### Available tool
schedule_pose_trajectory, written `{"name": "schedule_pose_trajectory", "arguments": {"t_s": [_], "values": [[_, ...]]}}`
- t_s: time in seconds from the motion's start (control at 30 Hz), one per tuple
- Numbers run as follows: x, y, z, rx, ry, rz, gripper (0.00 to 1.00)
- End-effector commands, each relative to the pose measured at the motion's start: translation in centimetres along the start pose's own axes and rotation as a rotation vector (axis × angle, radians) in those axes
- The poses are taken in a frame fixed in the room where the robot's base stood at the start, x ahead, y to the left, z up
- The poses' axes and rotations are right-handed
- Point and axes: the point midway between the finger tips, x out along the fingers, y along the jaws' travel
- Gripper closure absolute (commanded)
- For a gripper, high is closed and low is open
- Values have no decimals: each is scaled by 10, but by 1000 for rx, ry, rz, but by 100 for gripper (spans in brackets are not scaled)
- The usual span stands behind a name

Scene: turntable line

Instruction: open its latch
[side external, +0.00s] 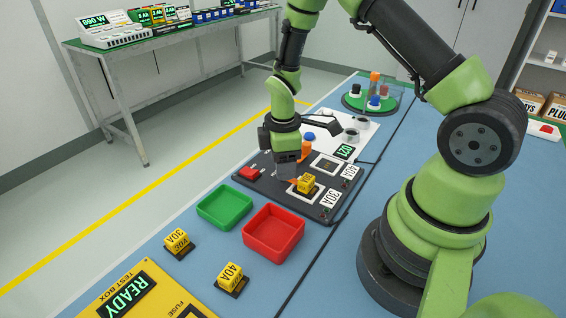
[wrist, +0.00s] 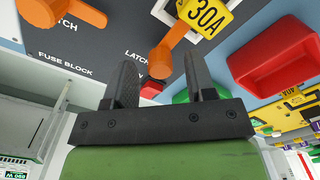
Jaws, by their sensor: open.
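My gripper (side external: 286,172) points down over the dark fuse block panel (side external: 262,192). In the wrist view its two fingers (wrist: 160,68) are apart with nothing held between them. An orange latch lever (wrist: 168,48) lies just beyond the fingertips, beside a yellow fuse (wrist: 207,18) marked 30A. I cannot tell whether the fingers touch the lever. That fuse shows on the panel in the side view (side external: 306,184), with a little of its orange latch (side external: 294,181) beside it. A second orange latch (side external: 305,150) stands farther back; it also shows at the wrist view's upper left (wrist: 84,12).
A green tray (side external: 224,221) and a red tray (side external: 273,249) stand in front of the panel. Loose yellow fuses marked 30A (side external: 176,241) and 40A (side external: 231,277) lie near a yellow test box (side external: 105,305). A green turntable (side external: 355,104) is at the back.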

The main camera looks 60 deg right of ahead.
Motion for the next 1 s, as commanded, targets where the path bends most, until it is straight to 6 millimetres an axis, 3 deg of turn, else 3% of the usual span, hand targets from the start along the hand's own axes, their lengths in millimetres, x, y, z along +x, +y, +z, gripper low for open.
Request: {"name": "schedule_pose_trajectory", "arguments": {"t_s": [0.33, 0.5, 0.57, 1.0], "values": [[5, 0, 0, 1, 0, 0, 49], [5, 0, 0, 0, 0, 0, 88], [5, 0, 0, 0, 0, 0, 99], [4, 0, 0, 89, 0, 0, 99]]}}
